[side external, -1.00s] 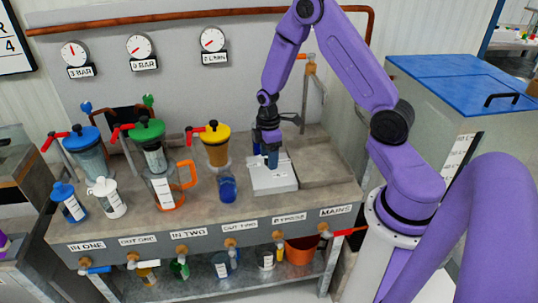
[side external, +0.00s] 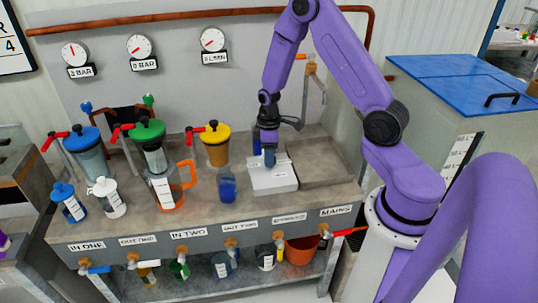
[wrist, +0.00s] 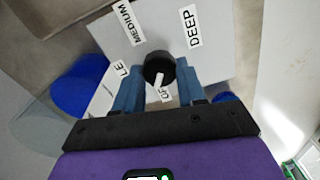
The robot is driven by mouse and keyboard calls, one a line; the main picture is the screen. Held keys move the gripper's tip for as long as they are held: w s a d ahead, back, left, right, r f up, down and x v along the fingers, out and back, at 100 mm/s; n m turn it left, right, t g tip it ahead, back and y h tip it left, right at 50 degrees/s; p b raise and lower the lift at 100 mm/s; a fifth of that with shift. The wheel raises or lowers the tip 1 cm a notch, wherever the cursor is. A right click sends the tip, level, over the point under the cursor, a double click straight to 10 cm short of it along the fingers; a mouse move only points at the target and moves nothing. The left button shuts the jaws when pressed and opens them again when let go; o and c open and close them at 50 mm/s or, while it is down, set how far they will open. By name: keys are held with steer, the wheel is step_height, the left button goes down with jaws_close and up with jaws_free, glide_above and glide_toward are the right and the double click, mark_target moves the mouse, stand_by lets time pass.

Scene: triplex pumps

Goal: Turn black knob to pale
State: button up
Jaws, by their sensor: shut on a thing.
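The black knob (wrist: 158,66) is round and sits on a pale grey box (wrist: 215,55) in the wrist view. My gripper (wrist: 160,76) has its two blue fingers shut on the knob's sides. A white mark on the knob's near side points down toward a partly covered label that reads "OF". Labels MEDIUM (wrist: 130,24) and DEEP (wrist: 192,27) lie beyond the knob. A label ending in "LE" (wrist: 122,70) is at left, partly hidden by a finger. In the side view my gripper (side external: 269,160) points down onto the box (side external: 273,182), and the knob is hidden.
A blue cup (side external: 227,188) stands just left of the box. A yellow-lidded canister (side external: 215,145) and an orange-handled jug (side external: 165,187) stand further left. Bare bench (side external: 325,160) lies right of the box. Wall gauges (side external: 212,40) hang behind.

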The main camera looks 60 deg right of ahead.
steer(key=m, duration=0.4)
steer(key=shift+m, duration=0.4)
steer(key=m, duration=0.5)
steer(key=shift+s+d, duration=0.1)
steer(key=shift+d, duration=0.05)
steer(key=o, duration=1.1)
steer(key=shift+c, duration=0.2)
step_height(320, 180, up, 18)
steer(key=shift+d+f, duration=0.25)
steer(key=shift+d, duration=0.05)
